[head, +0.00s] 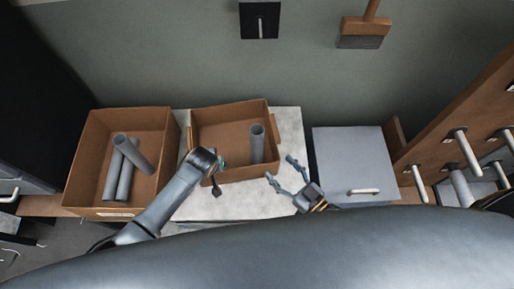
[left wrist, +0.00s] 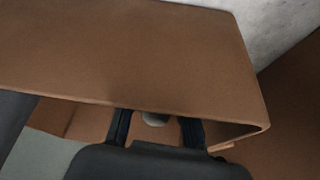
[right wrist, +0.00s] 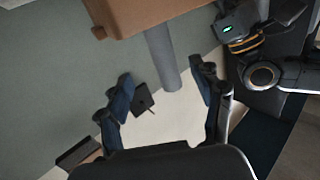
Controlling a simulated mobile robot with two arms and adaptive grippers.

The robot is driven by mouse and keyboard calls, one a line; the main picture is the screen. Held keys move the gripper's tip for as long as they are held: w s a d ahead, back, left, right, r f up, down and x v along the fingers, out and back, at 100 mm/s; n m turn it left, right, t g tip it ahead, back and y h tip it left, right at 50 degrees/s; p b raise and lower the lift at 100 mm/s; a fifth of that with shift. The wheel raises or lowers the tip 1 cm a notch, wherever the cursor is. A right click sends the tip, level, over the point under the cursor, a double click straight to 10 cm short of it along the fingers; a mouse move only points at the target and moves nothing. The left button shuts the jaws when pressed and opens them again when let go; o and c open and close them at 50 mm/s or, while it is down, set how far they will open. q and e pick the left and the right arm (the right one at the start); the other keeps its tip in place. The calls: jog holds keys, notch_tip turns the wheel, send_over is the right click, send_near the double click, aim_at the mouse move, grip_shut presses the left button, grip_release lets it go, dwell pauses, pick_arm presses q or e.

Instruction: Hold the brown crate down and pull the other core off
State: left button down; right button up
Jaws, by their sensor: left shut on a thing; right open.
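The brown crate (head: 217,112) stands on the pale table, with one grey core (head: 257,148) sticking up at its right side. My left gripper (head: 215,180) is at the crate's front left corner, shut on the crate's wall; the brown wall (left wrist: 150,55) fills much of the left wrist view and hides part of the fingers. My right gripper (head: 287,176) is open and empty, to the right of the crate and apart from it. In the right wrist view the core (right wrist: 162,55) juts from the crate (right wrist: 150,12), beyond the open fingers (right wrist: 160,75).
Another brown crate (head: 88,134) on the left holds three grey cores (head: 133,155). A grey box (head: 352,158) with a handle stands to the right. A wooden rack (head: 455,120) with pegs is at the far right. Some pale tabletop (head: 288,127) is bare.

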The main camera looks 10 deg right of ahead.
aim_at(262, 149)
jog(key=x, duration=1.1)
jog(key=shift+w+a, duration=0.1)
jog(key=shift+w, duration=0.05)
jog(key=shift+c, duration=0.4)
grip_shut()
